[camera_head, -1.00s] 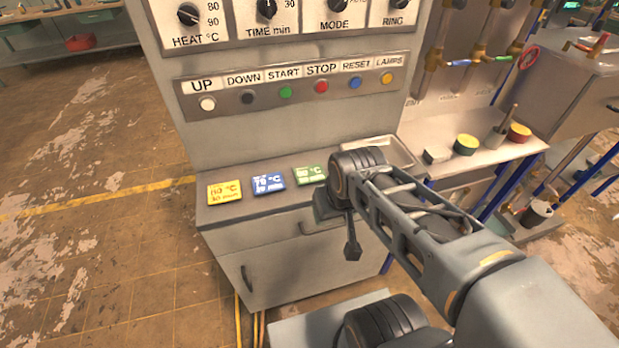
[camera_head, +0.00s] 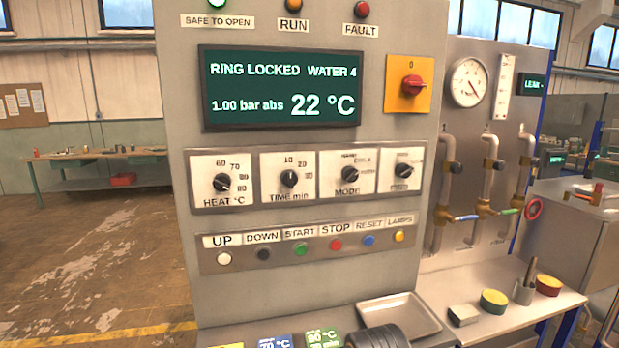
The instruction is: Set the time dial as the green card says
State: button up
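The time dial (camera_head: 290,179) is a black knob on a white plate marked "TIME min", second from left in the dial row. Its scale shows 10, 20 and 30. The knob's mark points roughly upward; its exact setting is too small to tell. The green card (camera_head: 323,338) lies on the ledge at the bottom of the head view. A °C figure shows on it, perhaps 80; its minutes line is cut off or unreadable. A dark part of my arm (camera_head: 378,337) shows right of the card. My gripper is outside the frame.
The heat dial (camera_head: 222,183) is left of the time dial, and the mode dial (camera_head: 350,174) right. Buttons (camera_head: 300,249) run below. A blue card (camera_head: 275,342) lies left of the green one. A metal tray (camera_head: 398,313) sits on the ledge. Space before the dials looks clear.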

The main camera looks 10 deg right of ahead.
aim_at(289, 177)
jog(key=z, duration=0.05)
jog(key=k, duration=1)
jog(key=u, duration=1)
jog(key=i, duration=1.5)
jog(key=z, duration=0.7)
